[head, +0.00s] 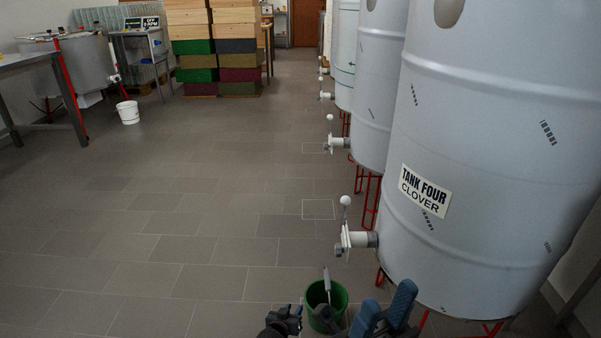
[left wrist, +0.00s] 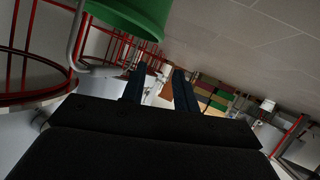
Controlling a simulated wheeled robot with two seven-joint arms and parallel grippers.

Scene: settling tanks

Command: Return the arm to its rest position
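My left gripper (head: 284,319) is at the bottom of the head view, left of a green bucket (head: 340,294). In the left wrist view its two dark fingers (left wrist: 159,84) stand apart with nothing between them, so it is open. My right gripper (head: 385,308) is at the bottom, right of the bucket; its blue fingers look apart and nothing shows between them. A grey bar stands up at the bucket's mouth. The bucket also shows close by in the left wrist view (left wrist: 130,14), with a curved grey handle beside it. The arms are mostly out of view.
A large grey tank labelled TANK FOUR CLOVER (head: 480,150) stands close on the right, its white valve (head: 357,239) jutting left. More tanks line up behind. Stacked boxes (head: 213,60), a white bucket (head: 128,112) and a metal drum (head: 85,65) are far off. The tiled floor at left is clear.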

